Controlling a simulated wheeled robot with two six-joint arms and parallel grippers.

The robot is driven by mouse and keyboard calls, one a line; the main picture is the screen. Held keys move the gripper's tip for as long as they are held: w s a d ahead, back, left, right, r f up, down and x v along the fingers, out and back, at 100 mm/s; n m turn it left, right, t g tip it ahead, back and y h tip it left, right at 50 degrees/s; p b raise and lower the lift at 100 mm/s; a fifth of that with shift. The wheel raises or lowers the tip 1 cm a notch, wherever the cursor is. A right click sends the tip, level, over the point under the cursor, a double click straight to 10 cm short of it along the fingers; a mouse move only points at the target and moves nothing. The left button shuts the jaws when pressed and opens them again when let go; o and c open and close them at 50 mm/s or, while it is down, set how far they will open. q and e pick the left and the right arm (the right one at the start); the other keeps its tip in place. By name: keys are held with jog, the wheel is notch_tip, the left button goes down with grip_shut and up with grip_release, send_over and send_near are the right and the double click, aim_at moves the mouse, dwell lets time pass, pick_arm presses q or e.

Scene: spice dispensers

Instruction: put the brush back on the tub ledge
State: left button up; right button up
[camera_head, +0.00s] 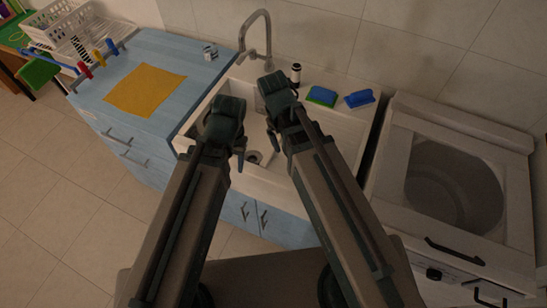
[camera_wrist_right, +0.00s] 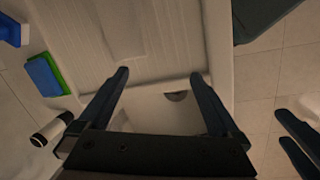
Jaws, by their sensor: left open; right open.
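The white tub (camera_head: 345,130) is the sink basin between the blue counter and the washing machine. On its back ledge (camera_head: 338,111) lies a blue block-like item (camera_head: 359,98), which may be the brush; I cannot make out bristles. It also shows at the upper left of the right wrist view (camera_wrist_right: 10,31). My left gripper (camera_head: 240,147) is over the basin, open, with nothing seen in it. My right gripper (camera_head: 272,128) is over the basin beside it. In the right wrist view its two fingers (camera_wrist_right: 157,86) are apart, with only basin between them.
A blue-and-green sponge (camera_head: 321,96) and a dark-and-white bottle (camera_head: 296,74) stand on the ledge by the tap (camera_head: 267,45). The counter (camera_head: 150,49) holds a yellow cloth (camera_head: 145,90) and a small jar (camera_head: 210,52). The washing machine (camera_head: 455,180) is at right.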

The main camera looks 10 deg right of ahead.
jog(key=s+a+m+y, duration=0.1)
jog(key=s+a+m, duration=0.2)
jog(key=s+a, duration=0.2)
jog(key=shift+s+f+m+g, duration=0.15)
jog(key=shift+s+m+g, duration=0.25)
jog(key=shift+s, duration=0.85)
